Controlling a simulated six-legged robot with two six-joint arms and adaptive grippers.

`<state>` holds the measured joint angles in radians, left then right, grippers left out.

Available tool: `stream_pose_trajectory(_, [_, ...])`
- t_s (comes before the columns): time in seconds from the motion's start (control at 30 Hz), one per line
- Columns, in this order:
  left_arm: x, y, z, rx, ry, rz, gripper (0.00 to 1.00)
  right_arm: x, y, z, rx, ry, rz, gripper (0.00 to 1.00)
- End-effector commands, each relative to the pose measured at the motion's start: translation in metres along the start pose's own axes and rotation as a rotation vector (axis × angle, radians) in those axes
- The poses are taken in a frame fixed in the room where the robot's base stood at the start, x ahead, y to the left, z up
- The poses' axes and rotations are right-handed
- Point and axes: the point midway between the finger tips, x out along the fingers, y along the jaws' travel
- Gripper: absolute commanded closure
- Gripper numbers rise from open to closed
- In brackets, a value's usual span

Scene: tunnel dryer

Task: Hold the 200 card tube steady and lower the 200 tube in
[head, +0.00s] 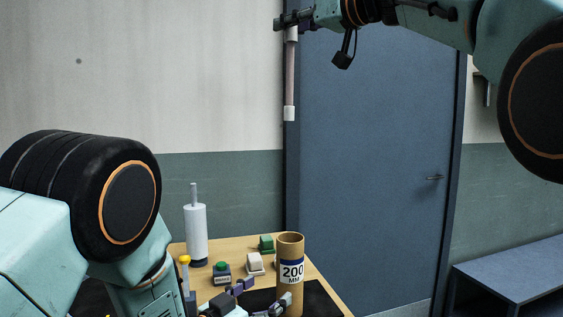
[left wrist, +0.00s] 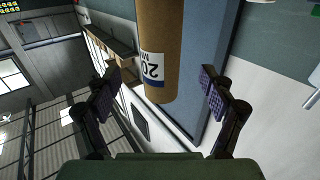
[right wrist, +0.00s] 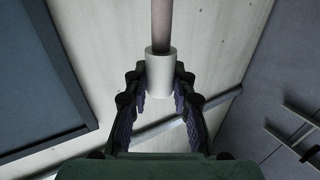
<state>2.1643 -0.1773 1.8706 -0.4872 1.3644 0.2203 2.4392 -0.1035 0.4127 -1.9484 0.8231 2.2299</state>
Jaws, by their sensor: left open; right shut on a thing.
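The 200 card tube (head: 291,252) is a brown cylinder with an open top and a "200 MM" label, upright on the black mat (head: 318,300). My left gripper (head: 262,297) is open beside it, low down. In the left wrist view the card tube (left wrist: 160,45) shows ahead, between the spread fingers (left wrist: 160,95) and not gripped. My right gripper (head: 291,19) is shut on the white upper end of the 200 tube (head: 290,75), a thin pinkish tube with white ends. It hangs upright, high above the card tube. The right wrist view shows its white end (right wrist: 160,72) between the fingers.
A blue door (head: 375,150) is behind. The air between the tubes is clear.

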Motion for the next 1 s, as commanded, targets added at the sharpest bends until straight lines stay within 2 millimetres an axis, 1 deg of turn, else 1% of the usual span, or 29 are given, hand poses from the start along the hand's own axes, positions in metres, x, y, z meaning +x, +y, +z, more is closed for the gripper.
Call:
stream_pose_trajectory(0.03, [0.009,0.001,0.001,0.001,0.0,0.002,0.18,0.0,0.001,0.0,0.0,0.001,0.001,1.0])
stream_pose_trajectory(0.2, [0.038,0.001,0.001,0.0,-0.001,0.001,0.18,0.0,0.001,0.0,0.001,0.0,0.001,1.0])
stream_pose_trajectory(0.4, [0.067,0.001,0.001,0.0,0.0,0.001,0.18,0.0,0.0,0.0,0.0,0.0,0.0,1.0])
stream_pose_trajectory(0.5, [0.078,0.001,0.001,0.001,-0.001,0.001,0.18,0.0,0.0,0.0,0.0,0.001,0.001,1.0])
stream_pose_trajectory(0.7, [0.09,0.0,0.001,-0.001,-0.001,0.0,0.18,0.0,0.001,0.0,0.001,0.001,0.001,1.0])
stream_pose_trajectory(1.0, [0.092,0.0,0.001,-0.001,-0.003,-0.001,0.18,0.0,0.001,0.0,0.001,0.0,0.001,1.0])
